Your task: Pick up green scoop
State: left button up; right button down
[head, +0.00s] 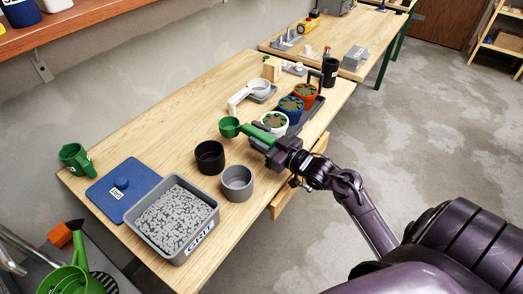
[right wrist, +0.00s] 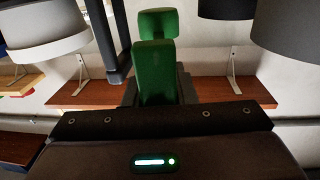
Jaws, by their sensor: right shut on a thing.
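The green scoop (head: 229,127) is in the middle of the head view, its round cup pointing left and its handle running right into my right gripper (head: 262,140). My right gripper is shut on the handle. In the right wrist view the green handle (right wrist: 156,75) stands up from between the jaws, which are mostly hidden. The scoop appears to be above the workbench, but its exact height is hard to tell. My left gripper is not in view.
Left of the gripper on the workbench (head: 130,110) are a black pot (head: 210,158), a grey pot (head: 237,183), a grit bin (head: 176,219) and a blue lid (head: 124,190). A dark tray with white, blue (head: 291,109) and orange pots stands behind the gripper. A white scoop (head: 240,98) lies farther back.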

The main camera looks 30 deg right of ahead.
notch_tip(320, 180, up, 14)
jog(key=shift+b, duration=0.3)
jog(key=c, duration=1.9)
grip_release()
jog(key=shift+c, duration=1.4)
